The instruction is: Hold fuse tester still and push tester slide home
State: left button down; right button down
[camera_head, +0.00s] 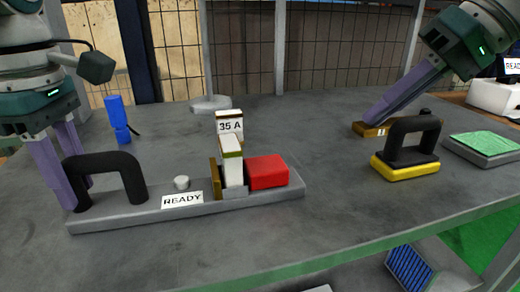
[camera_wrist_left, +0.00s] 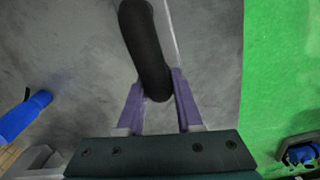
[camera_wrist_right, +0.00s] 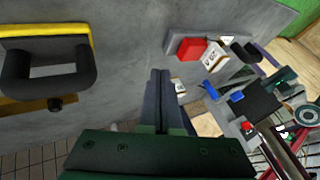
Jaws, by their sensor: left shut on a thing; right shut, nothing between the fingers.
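The fuse tester has a long grey base (camera_head: 150,212) with a black arched handle (camera_head: 105,163) at its left end and a READY label (camera_head: 182,200). A white block with an olive band (camera_head: 232,165) stands between a brown plate (camera_head: 214,178) and a red block (camera_head: 268,172), which I take for the slide. My left gripper (camera_head: 77,200) is shut on the black handle, which also shows in the left wrist view (camera_wrist_left: 148,50). My right gripper (camera_head: 370,122) is shut and empty, far to the right of the red block; its closed fingers show in the right wrist view (camera_wrist_right: 160,75).
A yellow-based block with a black handle (camera_head: 405,170) stands right, beside a brass-coloured piece (camera_head: 365,129). A green-topped pad (camera_head: 485,143) lies further right. A 35 A label (camera_head: 230,126) and a blue bottle-like object (camera_head: 117,115) are behind. Table between red and yellow blocks is clear.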

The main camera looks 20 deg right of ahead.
jog(key=shift+a+f, duration=0.1)
send_near(290, 180)
jog(key=w+f, duration=0.2)
jog(key=f, duration=0.1)
jog(key=w+f, duration=0.1)
jog(key=shift+w+d+f, duration=0.35)
jog(key=shift+w, duration=0.05)
jog(key=shift+a+r, duration=0.1)
jog(key=shift+a, duration=1.65)
pick_arm(q)
jog(key=shift+d, duration=0.1)
pick_arm(e)
jog(key=shift+a, duration=1)
